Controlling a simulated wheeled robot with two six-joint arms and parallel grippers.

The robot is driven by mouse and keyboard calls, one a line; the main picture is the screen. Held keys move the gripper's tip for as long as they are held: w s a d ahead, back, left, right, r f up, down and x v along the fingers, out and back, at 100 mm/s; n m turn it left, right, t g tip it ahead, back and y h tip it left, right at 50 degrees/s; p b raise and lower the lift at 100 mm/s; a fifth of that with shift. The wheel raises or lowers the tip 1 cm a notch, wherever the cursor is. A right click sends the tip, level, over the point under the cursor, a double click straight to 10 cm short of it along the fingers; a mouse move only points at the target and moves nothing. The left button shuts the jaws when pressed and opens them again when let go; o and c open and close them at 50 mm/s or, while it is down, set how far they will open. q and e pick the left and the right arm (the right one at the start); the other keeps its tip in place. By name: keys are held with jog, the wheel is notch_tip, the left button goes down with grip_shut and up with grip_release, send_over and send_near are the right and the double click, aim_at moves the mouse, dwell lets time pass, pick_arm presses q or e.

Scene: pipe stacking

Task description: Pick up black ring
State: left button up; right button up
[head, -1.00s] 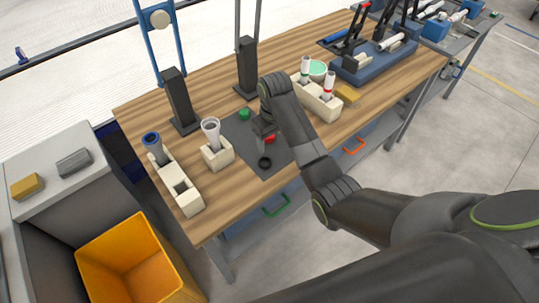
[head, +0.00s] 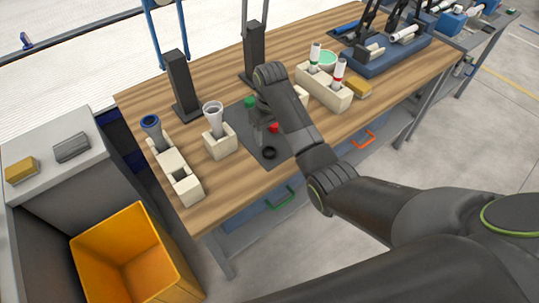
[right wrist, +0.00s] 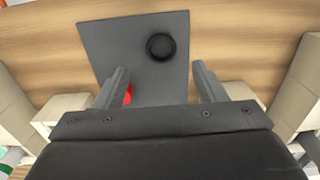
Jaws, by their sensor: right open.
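The black ring (head: 269,153) lies flat on a dark grey mat (head: 252,143) on the wooden table. It also shows in the right wrist view (right wrist: 161,47), ahead of the fingertips and between their lines. My right gripper (right wrist: 161,82) is open and empty, and the ring is not between its fingers. In the head view my right gripper (head: 262,128) is over the mat, partly hidden by its own arm. A red piece (head: 274,127) lies on the mat close by, and part of it shows beside the left finger in the wrist view. My left gripper is not in view.
A green piece (head: 250,102) is at the mat's far side. Cream holders with pipes stand left (head: 221,142) and right (head: 324,88) of the mat. A dark post (head: 181,85) stands behind. A yellow bin (head: 135,255) is at lower left.

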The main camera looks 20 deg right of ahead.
aim_at(270, 155)
jog(key=shift+s+f+p, duration=0.1)
jog(key=shift+f+p, duration=0.35)
jog(key=shift+f, duration=3.4)
jog(key=c, duration=1)
